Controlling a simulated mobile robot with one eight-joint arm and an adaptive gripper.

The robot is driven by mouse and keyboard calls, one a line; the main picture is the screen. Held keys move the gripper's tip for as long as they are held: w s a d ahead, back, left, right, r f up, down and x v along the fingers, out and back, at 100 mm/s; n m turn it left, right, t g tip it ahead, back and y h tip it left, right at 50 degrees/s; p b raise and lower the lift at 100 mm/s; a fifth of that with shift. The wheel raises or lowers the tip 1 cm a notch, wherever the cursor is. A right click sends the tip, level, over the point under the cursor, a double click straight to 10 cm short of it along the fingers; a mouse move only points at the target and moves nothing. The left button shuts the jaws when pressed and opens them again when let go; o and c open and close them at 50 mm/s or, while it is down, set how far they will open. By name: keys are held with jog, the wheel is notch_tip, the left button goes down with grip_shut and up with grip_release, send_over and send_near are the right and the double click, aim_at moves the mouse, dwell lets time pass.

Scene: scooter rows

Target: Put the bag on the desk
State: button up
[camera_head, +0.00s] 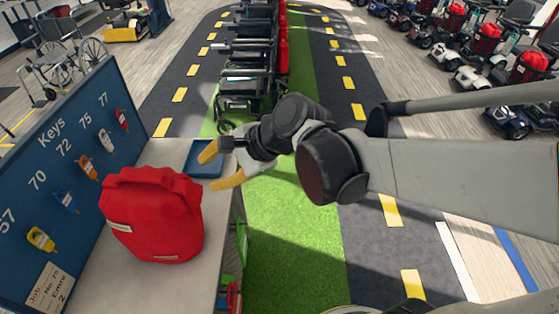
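A red bag (153,222) with a top handle and small white labels stands upright on the light grey desk (112,281), in front of the blue key board. My gripper (217,166) has two yellow-tipped fingers spread apart, with nothing visible between them. It is above the desk's far right edge, to the right of and beyond the bag, apart from it. The fingers overlap the blue tray's right side in the picture.
The blue tray (190,162) lies at the desk's far end. A blue board (58,165) with numbered, coloured keys and a job card (48,287) borders the desk's left side. Green floor (293,240) lies right of the desk. Scooters fill the back centre and right; a wheelchair (62,65) stands back left.

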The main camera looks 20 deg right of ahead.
jog(key=s+d+n+t+h, duration=0.1)
jog(key=s+d+n+h, duration=0.6)
jog(key=d+n, duration=0.7)
jog(key=s+d, duration=0.1)
jog(key=s, duration=0.1)
jog(key=shift+s+d, duration=0.2)
jog(key=shift+s, duration=0.1)
jog(key=shift+f, duration=0.2)
notch_tip(320, 180, down, 16)
jog(key=b, duration=1.5)
jog(key=shift+r+b, duration=0.25)
jog(key=shift+b, duration=0.05)
